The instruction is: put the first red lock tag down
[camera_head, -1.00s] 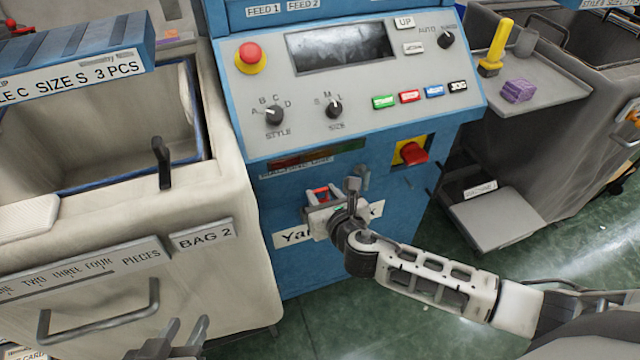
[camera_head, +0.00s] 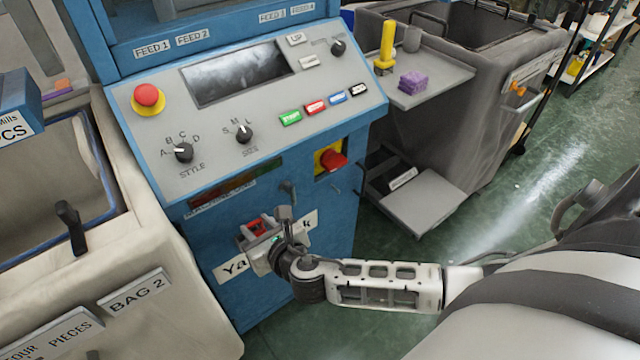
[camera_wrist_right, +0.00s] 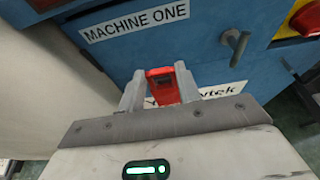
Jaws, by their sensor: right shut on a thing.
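The red lock tag (camera_wrist_right: 162,84) is between the two grey fingers of my right gripper (camera_wrist_right: 160,90) in the right wrist view. The gripper is shut on it. In the head view my right gripper (camera_head: 262,236) is in front of the lower blue front of the machine, with the red tag (camera_head: 257,226) showing between its fingers. The gripper partly covers a white label on that front. I cannot tell how far the tag is from the panel. My left gripper is not in view.
The machine's sloped panel (camera_head: 250,95) is above the gripper. A red switch on a yellow plate (camera_head: 332,159) is to the right. A grey side tray (camera_head: 440,82) holds a purple block (camera_head: 412,82) and a yellow-handled tool (camera_head: 387,45). A pale bin (camera_head: 165,250) stands left.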

